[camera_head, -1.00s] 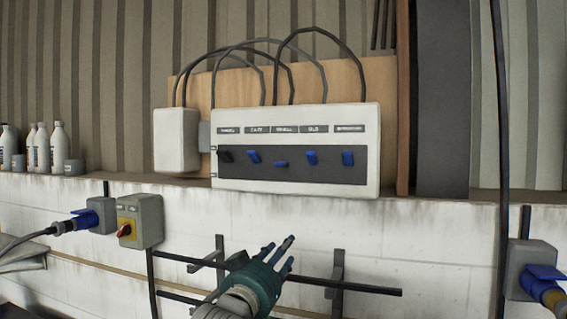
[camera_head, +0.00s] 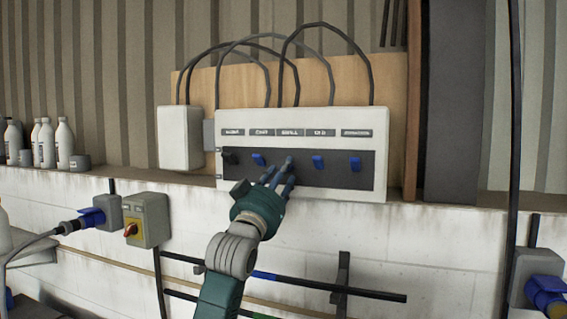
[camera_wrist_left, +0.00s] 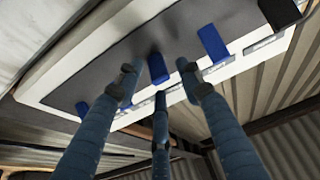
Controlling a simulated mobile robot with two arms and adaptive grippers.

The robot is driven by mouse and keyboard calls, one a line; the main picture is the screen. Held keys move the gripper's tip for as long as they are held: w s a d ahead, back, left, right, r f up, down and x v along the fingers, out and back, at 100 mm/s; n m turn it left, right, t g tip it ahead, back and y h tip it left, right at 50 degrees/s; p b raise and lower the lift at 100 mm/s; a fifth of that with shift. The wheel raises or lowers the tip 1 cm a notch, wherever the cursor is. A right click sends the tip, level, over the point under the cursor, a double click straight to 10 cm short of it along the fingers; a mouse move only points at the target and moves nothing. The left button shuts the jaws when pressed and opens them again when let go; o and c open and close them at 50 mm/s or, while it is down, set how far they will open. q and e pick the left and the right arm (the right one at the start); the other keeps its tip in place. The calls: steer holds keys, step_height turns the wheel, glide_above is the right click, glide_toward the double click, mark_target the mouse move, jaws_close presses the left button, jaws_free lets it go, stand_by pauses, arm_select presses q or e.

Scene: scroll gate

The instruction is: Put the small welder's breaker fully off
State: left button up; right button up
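The white breaker box (camera_head: 228,180) has a dark strip with a black lever (camera_head: 231,157) at the left and several blue levers to its right. The middle lever, under a label that seems to read "SMALL", is largely hidden by my fingers in the head view. In the left wrist view a blue lever (camera_wrist_left: 157,68), apparently that one, shows between my fingertips. My left gripper (camera_head: 281,172) reaches up from below to the strip. Its three fingers (camera_wrist_left: 158,82) are apart around the lever. I cannot tell whether they touch it. My right gripper is out of view.
Neighbouring blue levers (camera_head: 258,160) and (camera_head: 318,162) stand close on both sides of my fingers. A grey switch box with a red knob (camera_head: 131,229) and a blue plug (camera_head: 93,217) are at the lower left. Dark rails (camera_head: 370,293) run along the wall below.

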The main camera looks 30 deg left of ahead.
arm_select(q)
steer(key=shift+w+a+r, duration=0.1)
steer(key=shift+w+r, duration=0.1)
steer(key=shift+w, duration=0.35)
